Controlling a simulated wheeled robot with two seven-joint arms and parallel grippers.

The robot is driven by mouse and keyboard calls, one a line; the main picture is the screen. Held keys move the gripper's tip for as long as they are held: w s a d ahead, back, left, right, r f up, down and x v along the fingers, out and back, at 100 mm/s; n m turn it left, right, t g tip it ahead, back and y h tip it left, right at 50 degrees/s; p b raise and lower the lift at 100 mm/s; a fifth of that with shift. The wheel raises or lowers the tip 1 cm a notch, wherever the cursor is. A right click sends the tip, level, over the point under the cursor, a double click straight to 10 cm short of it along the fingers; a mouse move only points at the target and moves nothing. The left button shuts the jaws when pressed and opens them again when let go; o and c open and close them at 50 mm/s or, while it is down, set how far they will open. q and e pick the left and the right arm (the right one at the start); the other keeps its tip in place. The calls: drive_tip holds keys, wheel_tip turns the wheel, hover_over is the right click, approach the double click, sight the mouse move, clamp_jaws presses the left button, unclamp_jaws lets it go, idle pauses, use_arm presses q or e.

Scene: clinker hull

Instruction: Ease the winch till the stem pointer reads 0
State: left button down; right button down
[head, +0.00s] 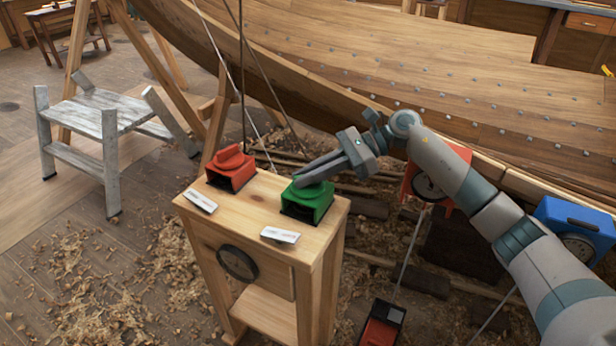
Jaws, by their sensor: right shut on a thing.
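A wooden stand (265,283) carries a red control (231,168) and a green control (308,204) on its top, each with a black front opening. My right gripper (312,178) comes in from the right and is shut on the upper part of the green control. A small white label lies before each control; the writing is too small to read. Which part is the stem pointer I cannot tell. My left gripper is out of view.
The planked hull (400,60) fills the back, with ropes near the stand. A red gauge (408,183) is partly behind my right arm, and a blue gauge box (570,222) stands at right. A grey step stool (100,120) is at left. Shavings cover the floor.

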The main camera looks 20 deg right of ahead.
drive_tip(key=c, duration=1.8)
unclamp_jaws()
drive_tip(key=shift+c, duration=0.2)
